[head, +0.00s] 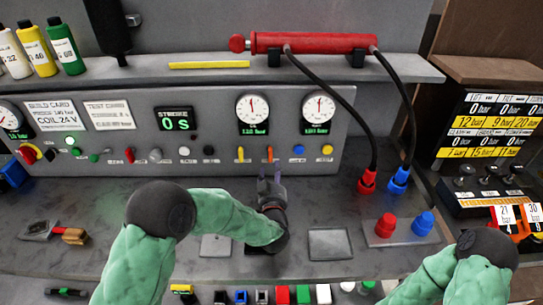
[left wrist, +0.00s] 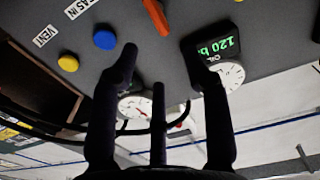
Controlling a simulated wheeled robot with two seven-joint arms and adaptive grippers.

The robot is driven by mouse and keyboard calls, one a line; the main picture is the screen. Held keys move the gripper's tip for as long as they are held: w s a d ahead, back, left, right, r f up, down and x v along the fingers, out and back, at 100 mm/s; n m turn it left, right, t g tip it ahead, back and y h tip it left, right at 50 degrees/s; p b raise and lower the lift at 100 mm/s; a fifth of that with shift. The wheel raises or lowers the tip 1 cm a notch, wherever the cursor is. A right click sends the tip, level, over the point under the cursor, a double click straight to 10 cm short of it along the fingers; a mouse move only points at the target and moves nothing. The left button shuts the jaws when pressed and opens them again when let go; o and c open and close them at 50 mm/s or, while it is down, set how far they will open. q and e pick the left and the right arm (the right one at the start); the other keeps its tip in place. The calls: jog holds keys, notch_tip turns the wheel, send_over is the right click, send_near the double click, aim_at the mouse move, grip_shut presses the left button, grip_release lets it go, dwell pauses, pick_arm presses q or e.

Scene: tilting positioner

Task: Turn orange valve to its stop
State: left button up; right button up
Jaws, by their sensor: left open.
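The orange valve (head: 270,153) is a small lever on the front of the grey panel, and it stands about upright in the head view. In the left wrist view the orange valve (left wrist: 156,17) shows at the top edge, beyond the fingertips and partly cut off by the frame. My left gripper (head: 270,180) is just in front of and below the valve. In the left wrist view my left gripper (left wrist: 168,62) has its fingers spread with nothing between them, and the valve is apart from them. My right gripper is outside the frames; only part of that arm shows.
A yellow lever (head: 240,154) is left of the valve, and a blue knob (head: 298,150) and yellow knob (head: 327,150) are right. Black hoses (head: 335,103) hang from the red cylinder (head: 315,41) to the right. Red and blue caps stand on the bench (head: 340,205) at right.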

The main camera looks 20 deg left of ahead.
aim_at(270, 155)
pick_arm(q)
jog(key=x, duration=0.3)
jog(key=b+x, duration=0.1)
jog(key=x, duration=0.3)
jog(key=f+b+x, duration=0.1)
jog(key=x, duration=0.3)
jog(key=shift+w, duration=0.1)
grip_shut()
